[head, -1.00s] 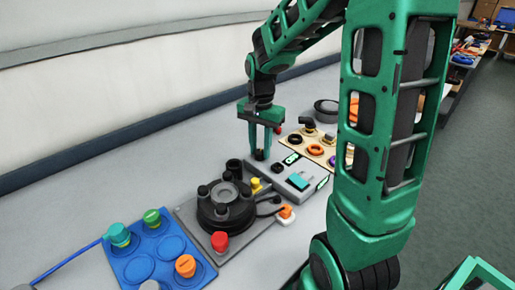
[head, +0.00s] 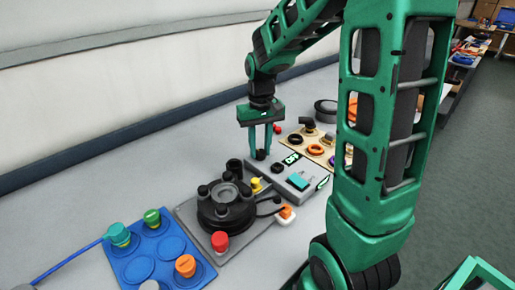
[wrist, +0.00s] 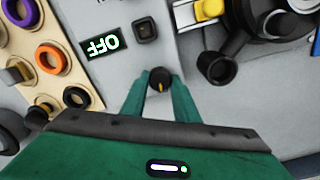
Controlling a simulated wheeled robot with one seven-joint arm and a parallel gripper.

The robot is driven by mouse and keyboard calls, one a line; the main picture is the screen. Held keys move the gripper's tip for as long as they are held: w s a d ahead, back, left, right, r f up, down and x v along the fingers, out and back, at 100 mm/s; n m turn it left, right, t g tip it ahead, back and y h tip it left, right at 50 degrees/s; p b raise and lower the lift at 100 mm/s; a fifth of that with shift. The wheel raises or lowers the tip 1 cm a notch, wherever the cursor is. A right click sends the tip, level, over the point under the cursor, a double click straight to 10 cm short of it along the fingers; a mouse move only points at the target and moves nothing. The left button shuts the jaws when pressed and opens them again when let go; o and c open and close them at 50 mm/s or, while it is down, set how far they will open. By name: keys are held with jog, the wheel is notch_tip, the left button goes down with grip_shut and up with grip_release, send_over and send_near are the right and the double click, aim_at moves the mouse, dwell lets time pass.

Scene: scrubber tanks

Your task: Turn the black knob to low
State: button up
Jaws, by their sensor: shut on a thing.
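The black knob (wrist: 161,79) is a small round knob with a yellow mark pointing toward my gripper's body in the wrist view. It stands on a grey control panel (head: 272,178). My gripper (head: 262,155) is shut on the knob, with one green finger on each side; it also shows in the wrist view (wrist: 161,88). In the head view the knob shows small and dark between the fingertips. A display (wrist: 104,43) beside it reads OFF, upside down in the wrist view.
A black square button (wrist: 145,30) and a teal switch (head: 298,181) are on the same panel. A round black device (head: 226,203) stands close by on the near side. A beige board with rings (head: 315,149) lies beyond. A blue tray (head: 137,270) is at lower left.

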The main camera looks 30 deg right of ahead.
aim_at(260, 151)
jog(key=shift+w+n, duration=0.1)
jog(key=shift+n, duration=0.8)
jog(key=o, duration=1.1)
jog(key=shift+c, duration=0.2)
jog(key=shift+r, duration=0.1)
notch_tip(260, 151, up, 11)
jog(key=shift+f, duration=0.2)
